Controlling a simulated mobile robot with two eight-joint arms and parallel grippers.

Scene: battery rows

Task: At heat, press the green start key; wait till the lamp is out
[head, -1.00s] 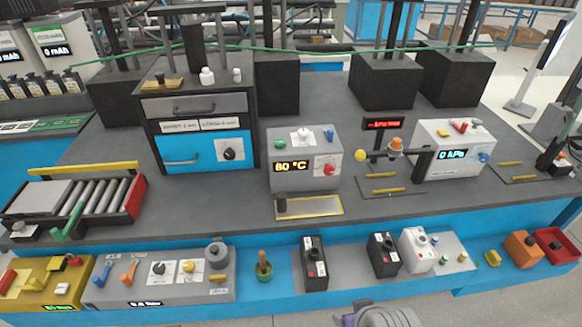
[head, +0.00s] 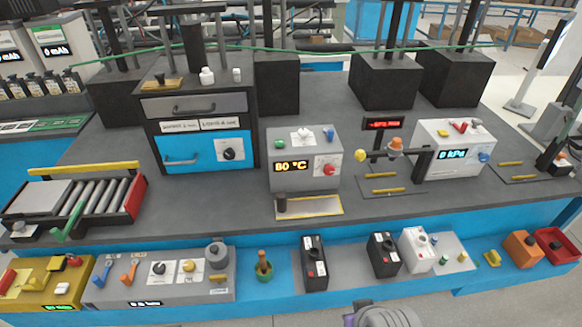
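A grey box (head: 305,181) with a lit yellow temperature display (head: 291,167) stands mid-table. The display seems to read 80 °C, though the first digit is blurred. A green key (head: 279,145) is on its top left, beside a white knob (head: 304,134) and a blue key (head: 329,134). A red knob (head: 329,169) is on its front. I cannot tell which part is the lamp or whether one is lit on this box. An orange dome (head: 396,144) stands on a separate stand to the right. Neither gripper is in view; a grey ribbed part of my arm shows at the bottom edge.
A white pressure box (head: 452,151) with a "0 kPa" display stands to the right. A blue-and-grey oven (head: 203,150) stands left, and a roller rack (head: 96,205) further left. Black batteries (head: 314,263) and a grey control panel (head: 160,278) line the front. Grey tabletop (head: 220,210) is clear between.

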